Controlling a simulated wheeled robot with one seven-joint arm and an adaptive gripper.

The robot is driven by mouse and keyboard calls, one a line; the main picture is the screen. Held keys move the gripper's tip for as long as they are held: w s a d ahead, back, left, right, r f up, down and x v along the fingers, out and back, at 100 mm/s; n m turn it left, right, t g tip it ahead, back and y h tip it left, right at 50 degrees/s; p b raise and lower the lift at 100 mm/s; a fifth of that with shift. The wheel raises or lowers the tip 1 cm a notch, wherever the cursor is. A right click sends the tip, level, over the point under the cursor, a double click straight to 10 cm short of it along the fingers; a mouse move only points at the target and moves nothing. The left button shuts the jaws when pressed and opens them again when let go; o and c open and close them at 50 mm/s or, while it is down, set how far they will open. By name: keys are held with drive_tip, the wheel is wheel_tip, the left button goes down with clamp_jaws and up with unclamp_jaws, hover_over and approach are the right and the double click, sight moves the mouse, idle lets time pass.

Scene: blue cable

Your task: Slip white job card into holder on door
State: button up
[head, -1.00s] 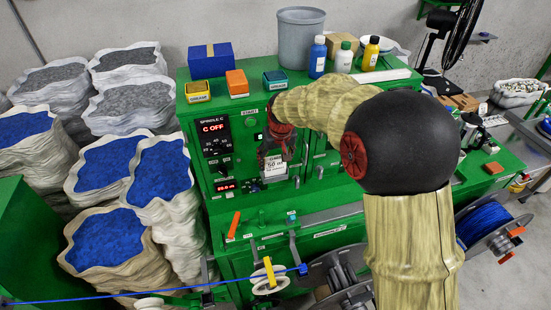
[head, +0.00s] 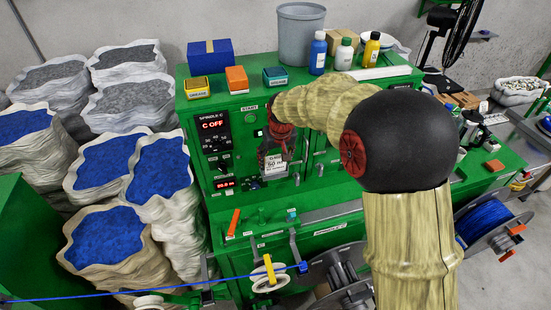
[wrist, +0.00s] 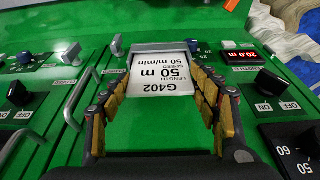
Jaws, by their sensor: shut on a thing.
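The white job card (wrist: 160,75) reads G402, 50 m, and appears upside down in the wrist view. It also shows in the head view (head: 276,166), upright in front of the green door. My gripper (wrist: 159,68) is shut on the card, with gold-padded fingers at its left and right edges. The grey holder (wrist: 150,47) on the door is at the card's far edge in the wrist view. The card's edge meets or overlaps the holder there; I cannot tell how far it is inside. In the head view my gripper (head: 277,140) and the card hide the holder.
A control panel (head: 214,140) with a red C OFF display is left of the card. A small red length display (wrist: 240,50) and knobs are close by. Door handles (wrist: 77,100) stick out beside my fingers. Bottles and boxes stand on the cabinet top.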

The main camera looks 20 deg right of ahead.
drive_tip(key=shift+f, duration=0.3)
idle(0.4)
drive_tip(key=o, duration=1)
drive_tip(key=shift+o, duration=0.5)
drive_tip(key=shift+r, duration=0.1)
drive_tip(key=v, duration=1.1)
drive_tip(key=shift+r, duration=0.35)
drive_tip(key=shift+s, duration=0.2)
